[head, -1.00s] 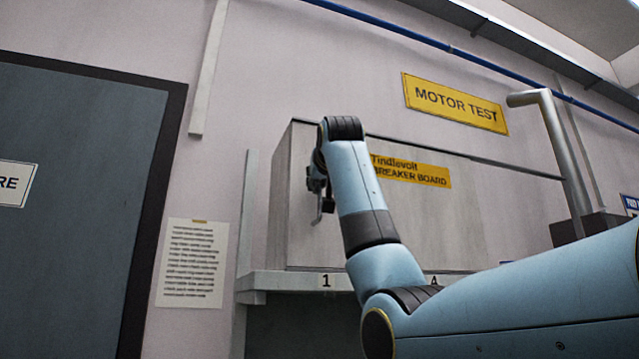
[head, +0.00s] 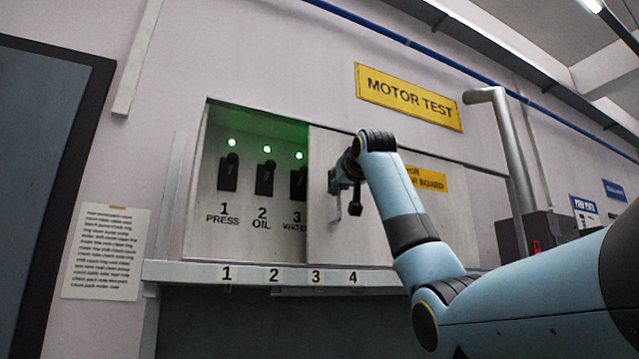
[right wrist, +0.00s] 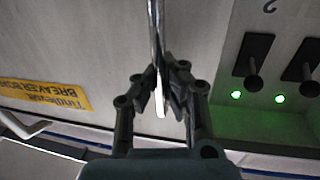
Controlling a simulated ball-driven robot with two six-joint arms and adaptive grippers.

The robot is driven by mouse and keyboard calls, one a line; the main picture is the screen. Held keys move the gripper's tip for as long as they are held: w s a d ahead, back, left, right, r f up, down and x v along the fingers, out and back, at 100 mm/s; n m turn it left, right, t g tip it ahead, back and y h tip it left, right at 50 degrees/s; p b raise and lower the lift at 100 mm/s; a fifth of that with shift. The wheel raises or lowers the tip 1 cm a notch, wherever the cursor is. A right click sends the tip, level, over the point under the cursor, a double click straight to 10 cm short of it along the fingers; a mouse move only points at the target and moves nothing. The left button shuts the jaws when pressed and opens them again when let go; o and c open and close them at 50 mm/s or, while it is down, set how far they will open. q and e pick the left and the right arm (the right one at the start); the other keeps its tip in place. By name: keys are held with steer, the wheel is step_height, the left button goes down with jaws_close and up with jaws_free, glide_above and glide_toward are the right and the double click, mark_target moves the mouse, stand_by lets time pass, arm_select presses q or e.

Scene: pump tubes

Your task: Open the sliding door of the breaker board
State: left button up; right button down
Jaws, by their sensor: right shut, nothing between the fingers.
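The breaker board's grey sliding door (head: 325,240) stands partly open. The left part of the board shows breakers 1 PRESS (head: 228,175), 2 OIL (head: 265,180) and part of 3 WATER (head: 297,182), with green lights above them. The door covers the rest. My right gripper (head: 345,190) is at the door's left part, near its open edge. Its fingers (right wrist: 163,75) are shut, with nothing held. A thin upright bar (right wrist: 154,25), seemingly the door handle, shows by the fingertips; I cannot tell if they touch. The door's yellow label (right wrist: 42,97) shows too. My left gripper is not in view.
A numbered ledge (head: 190,273) runs below the board. A grey pipe (head: 512,150) stands to the right, by a dark box (head: 545,235). A yellow MOTOR TEST sign (head: 410,95) hangs above. A paper notice (head: 103,252) is on the wall at left.

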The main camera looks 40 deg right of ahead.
arm_select(q)
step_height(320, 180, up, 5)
steer(key=p, duration=0.4)
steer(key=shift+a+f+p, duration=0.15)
steer(key=shift+p, duration=0.15)
arm_select(e)
steer(key=s+d, duration=0.2)
steer(key=d, duration=0.9)
steer(key=s+d, duration=0.3)
steer(key=d, duration=0.8)
steer(key=shift+s, duration=0.15)
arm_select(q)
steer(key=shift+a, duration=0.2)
arm_select(e)
steer(key=c, duration=1.4)
jaws_free()
steer(key=shift+s, duration=0.2)
steer(key=shift+c, duration=0.2)
steer(key=shift+o, duration=0.3)
steer(key=shift+w, duration=0.1)
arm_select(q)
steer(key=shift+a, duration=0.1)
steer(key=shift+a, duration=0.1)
arm_select(e)
steer(key=v, duration=0.7)
steer(key=shift+a, duration=0.2)
